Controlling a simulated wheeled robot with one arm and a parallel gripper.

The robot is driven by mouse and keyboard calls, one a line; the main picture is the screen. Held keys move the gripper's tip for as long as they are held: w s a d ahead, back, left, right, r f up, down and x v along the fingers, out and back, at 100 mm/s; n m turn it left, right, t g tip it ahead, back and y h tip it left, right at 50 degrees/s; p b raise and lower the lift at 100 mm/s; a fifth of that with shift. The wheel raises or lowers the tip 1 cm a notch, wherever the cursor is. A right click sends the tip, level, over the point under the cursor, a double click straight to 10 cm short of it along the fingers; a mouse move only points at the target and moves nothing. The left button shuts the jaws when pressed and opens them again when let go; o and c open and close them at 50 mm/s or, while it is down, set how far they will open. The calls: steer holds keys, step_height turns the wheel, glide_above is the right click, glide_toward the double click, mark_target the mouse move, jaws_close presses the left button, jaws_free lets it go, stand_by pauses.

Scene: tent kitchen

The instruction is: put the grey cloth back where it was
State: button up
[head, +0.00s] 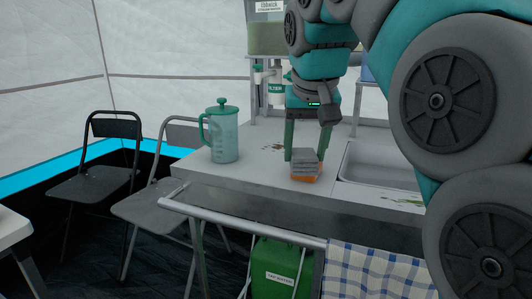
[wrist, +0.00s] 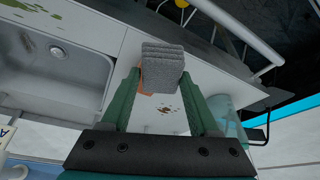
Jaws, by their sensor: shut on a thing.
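The grey cloth (head: 305,157) is a small folded stack near the counter's front edge, left of the sink. My gripper (head: 304,150) points down with its green fingers on either side of the cloth, shut on it. In the wrist view the cloth (wrist: 163,65) sits between the fingertips. An orange thing (head: 305,178) shows directly below the cloth; it also peeks out beside the left finger in the wrist view (wrist: 141,88). Most of it is hidden, and I cannot tell whether the cloth touches it.
A teal lidded pitcher (head: 222,135) stands on the counter (head: 262,172) to the left. The sink (head: 375,165) is to the right. Brownish stains (head: 272,147) mark the counter behind. A rail (head: 240,224) with a checked towel (head: 370,272) runs along the front, above a green bin (head: 280,262).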

steer(key=w+a, duration=0.2)
steer(key=w, duration=0.1)
steer(key=w+a+f+p, duration=0.1)
steer(key=w+a, duration=0.2)
steer(key=w, duration=0.1)
steer(key=w+a, duration=0.2)
steer(key=w, duration=0.2)
steer(key=shift+w+a+f+p, duration=0.1)
steer(key=shift+a+f+p, duration=0.1)
steer(key=shift+a+p, duration=0.15)
steer(key=shift+f, duration=1.7)
steer(key=shift+f, duration=0.1)
steer(key=o, duration=1.2)
